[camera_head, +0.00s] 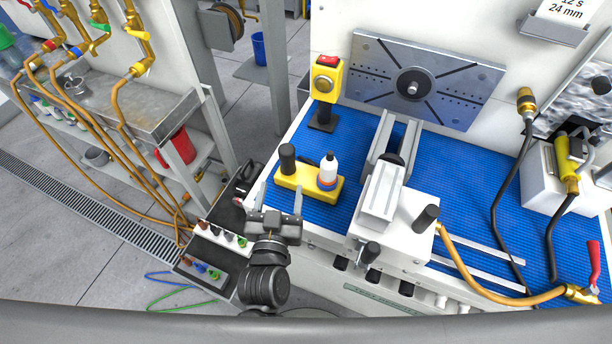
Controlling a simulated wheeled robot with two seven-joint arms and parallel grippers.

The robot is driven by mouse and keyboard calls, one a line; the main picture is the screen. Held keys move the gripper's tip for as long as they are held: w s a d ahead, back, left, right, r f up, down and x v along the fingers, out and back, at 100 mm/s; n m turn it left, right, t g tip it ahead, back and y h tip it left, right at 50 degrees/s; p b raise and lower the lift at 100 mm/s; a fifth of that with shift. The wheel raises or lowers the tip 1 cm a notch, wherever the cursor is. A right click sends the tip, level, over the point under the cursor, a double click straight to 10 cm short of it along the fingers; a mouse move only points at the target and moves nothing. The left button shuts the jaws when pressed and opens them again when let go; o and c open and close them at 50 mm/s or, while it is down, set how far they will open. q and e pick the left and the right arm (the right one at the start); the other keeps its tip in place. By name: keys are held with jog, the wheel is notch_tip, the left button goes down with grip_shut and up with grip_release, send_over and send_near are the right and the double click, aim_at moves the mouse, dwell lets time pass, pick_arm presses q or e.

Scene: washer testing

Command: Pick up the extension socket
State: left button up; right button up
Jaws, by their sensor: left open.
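A yellow holder block (308,185) stands on the blue mat at the left of the bench. A dark upright cylinder (287,158) stands at its left end; it may be the extension socket, but I cannot tell for sure. A white bottle with a dark tip (328,172) stands at its right end. My left gripper (274,192) is open and empty, just in front of the bench's left front edge, with its fingers pointing away from me. Its right finger shows close to the yellow block in the picture; contact cannot be told. My right gripper is not in view.
The blue mat (460,185) holds a grey-white clamping fixture (385,210) and a yellow button post (325,85). Hoses lie at the right. A rack with coloured fittings (220,234) stands left of my gripper. The mat between post and fixture is fairly clear.

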aim_at(285, 160)
pick_arm(q)
jog(key=w, duration=0.3)
jog(key=w+p, duration=0.1)
jog(key=w, duration=0.1)
jog(key=shift+w+d+r, duration=0.25)
jog(key=shift+w+d, duration=0.05)
jog(key=shift+w, duration=0.05)
jog(key=shift+w+r, duration=0.1)
jog(key=shift+w, duration=0.05)
jog(key=w+p, duration=0.2)
jog(key=w, duration=0.3)
jog(key=shift+d, duration=0.15)
jog(key=shift+s, duration=0.1)
grip_shut()
